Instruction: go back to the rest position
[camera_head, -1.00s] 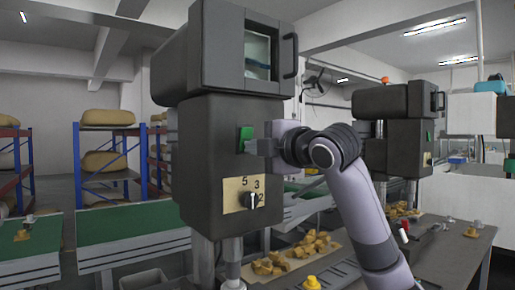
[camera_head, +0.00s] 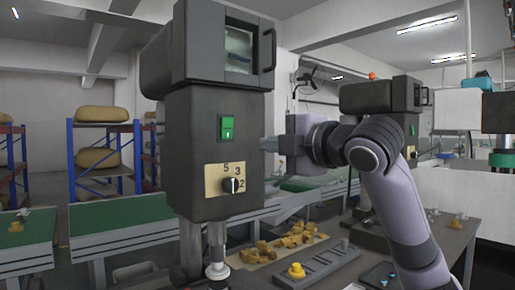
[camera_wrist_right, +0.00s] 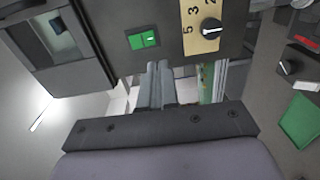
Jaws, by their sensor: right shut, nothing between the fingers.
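My right gripper (camera_head: 268,144) is shut and empty, to the right of the dark machine head (camera_head: 192,150), level with its green switch. In the right wrist view my right gripper (camera_wrist_right: 155,85) points toward the machine's front, below the green switch (camera_wrist_right: 143,39). The green switch also shows in the head view (camera_head: 227,127). The black dial (camera_head: 231,185) sits on a tan plate numbered 5, 3, 2, and its pointer stands roughly upright. My left gripper is not in view.
Below are a bench with brown pieces (camera_head: 285,243), a yellow knob part (camera_head: 296,271) and a slotted tray (camera_head: 322,262). A second similar machine (camera_head: 385,110) stands behind my right arm. Shelves (camera_head: 100,160) and green conveyors (camera_head: 120,215) are at left.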

